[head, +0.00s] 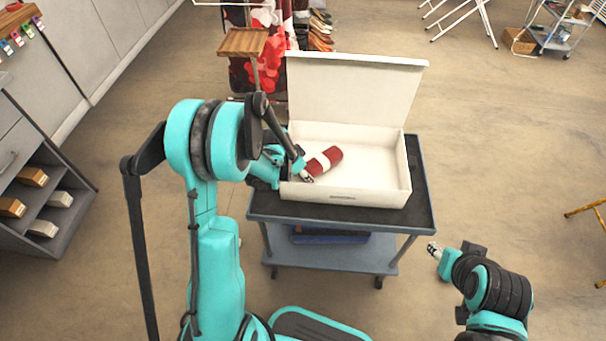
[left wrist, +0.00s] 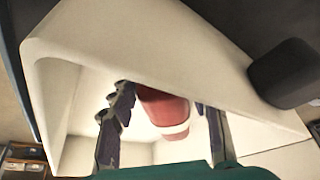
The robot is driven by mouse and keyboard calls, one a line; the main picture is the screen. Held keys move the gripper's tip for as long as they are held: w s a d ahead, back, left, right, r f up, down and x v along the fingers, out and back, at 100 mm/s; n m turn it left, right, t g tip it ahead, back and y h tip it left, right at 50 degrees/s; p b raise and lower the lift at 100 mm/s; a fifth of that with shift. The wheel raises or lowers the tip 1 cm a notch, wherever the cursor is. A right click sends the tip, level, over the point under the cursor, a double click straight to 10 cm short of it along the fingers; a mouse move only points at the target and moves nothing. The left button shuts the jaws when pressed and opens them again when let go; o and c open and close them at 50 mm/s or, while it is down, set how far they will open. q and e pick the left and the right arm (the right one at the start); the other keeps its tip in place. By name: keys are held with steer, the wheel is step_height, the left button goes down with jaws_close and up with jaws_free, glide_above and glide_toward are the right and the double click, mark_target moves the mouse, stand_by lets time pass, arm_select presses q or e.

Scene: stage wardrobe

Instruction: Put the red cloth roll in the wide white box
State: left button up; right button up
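The red cloth roll (head: 331,155) with a white band is inside the wide white box (head: 371,198), near its left side. The box lid stands open at the back. My left gripper (head: 307,176) is inside the box at the near end of the roll. In the left wrist view, the red roll (left wrist: 165,108) shows between the spread fingers of my left gripper (left wrist: 168,115), with small gaps at its sides. The arm hides part of the box's left wall. My right gripper (head: 433,248) is outside the box, low at the right; its fingers are too small to judge.
The box stands on a dark-topped cart (head: 424,190) with a lower shelf (head: 335,262). A clothes rack (head: 275,60) with red garments is behind the cart. A shelf unit with small boxes (head: 42,229) is at the left. The floor right of the cart is mostly clear.

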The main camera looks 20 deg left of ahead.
arm_select(q)
steer(key=shift+o, duration=0.7)
steer(key=shift+r+p, duration=0.25)
steer(key=shift+p, duration=0.1)
steer(key=s+d+r+n+p, duration=0.1)
steer(key=s+r, duration=0.3)
steer(key=r, duration=0.3)
steer(key=s+d+r+n+t+y+p, duration=0.1)
steer(key=s+r+p, duration=0.15)
steer(key=r, duration=0.35)
steer(key=s+d+r+p, duration=0.1)
steer(key=s+r, duration=0.3)
steer(key=r, duration=0.3)
steer(key=s+d+r+n+t+y, duration=0.1)
steer(key=s+d+r+n+t, duration=0.1)
steer(key=s, duration=0.9)
steer(key=shift+d+r+n, duration=0.55)
steer(key=shift+r+n, duration=0.35)
steer(key=shift+r, duration=0.05)
